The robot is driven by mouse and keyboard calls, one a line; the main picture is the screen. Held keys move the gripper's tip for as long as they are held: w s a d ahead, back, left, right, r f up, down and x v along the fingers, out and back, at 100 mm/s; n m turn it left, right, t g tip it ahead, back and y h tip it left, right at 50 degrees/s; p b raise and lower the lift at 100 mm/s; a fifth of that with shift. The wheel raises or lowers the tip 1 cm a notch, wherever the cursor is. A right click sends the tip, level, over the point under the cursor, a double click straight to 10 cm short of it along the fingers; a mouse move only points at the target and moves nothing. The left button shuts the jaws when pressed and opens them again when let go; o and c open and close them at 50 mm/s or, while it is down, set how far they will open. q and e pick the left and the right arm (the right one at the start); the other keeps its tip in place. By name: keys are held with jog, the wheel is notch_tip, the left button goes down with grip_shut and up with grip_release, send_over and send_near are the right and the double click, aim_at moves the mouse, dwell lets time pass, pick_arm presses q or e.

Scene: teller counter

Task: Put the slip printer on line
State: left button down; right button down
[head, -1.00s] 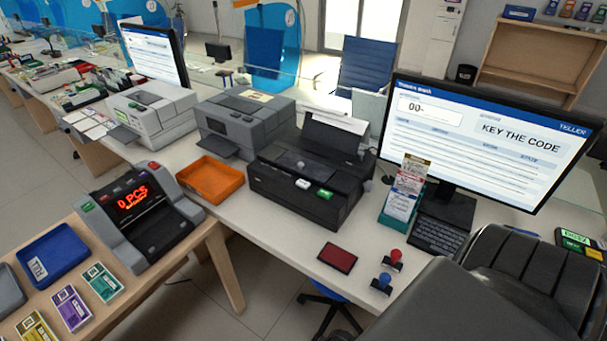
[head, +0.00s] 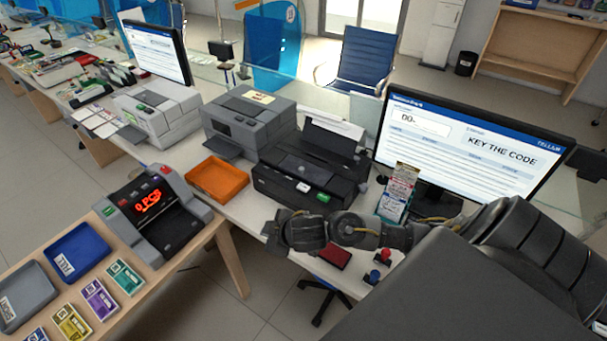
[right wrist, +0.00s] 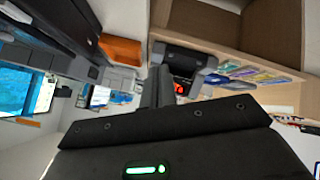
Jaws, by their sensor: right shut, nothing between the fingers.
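The black slip printer (head: 310,165) stands on the white counter, a sheet of paper (head: 335,124) at its back. On its front are a white button (head: 303,187) and a green button (head: 324,191). My right gripper (head: 272,229) reaches in from the right, in front of and below the printer. It looks shut and empty, apart from the buttons. In the right wrist view its dark fingers (right wrist: 157,88) are together. The monitor (head: 465,145) reads "KEY THE CODE" beside a field that looks like "00-". My left gripper is not in view. My right arm hides the keyboard.
A grey printer (head: 248,118) and an orange tray (head: 218,178) stand left of the black printer. A red pad (head: 334,256) and two stamps (head: 373,276) lie just below my right arm. A slip holder (head: 398,193) stands behind it. A note counter (head: 155,213) is on the side table.

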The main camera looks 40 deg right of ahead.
jog(key=w+d+r+n, duration=0.1)
jog(key=w+d+r, duration=0.1)
jog(key=w+d, duration=0.55)
notch_tip(320, 180, up, 5)
jog(key=h, duration=0.2)
send_over(306, 189)
jog(key=shift+w+m, duration=0.15)
jog(key=shift+m, duration=0.15)
notch_tip(306, 189, down, 8)
jog(key=b, duration=0.8)
jog(key=shift+r, duration=0.15)
jog(key=shift+f+b, duration=0.3)
jog(key=shift+f, duration=0.2)
jog(key=shift+f, duration=0.4)
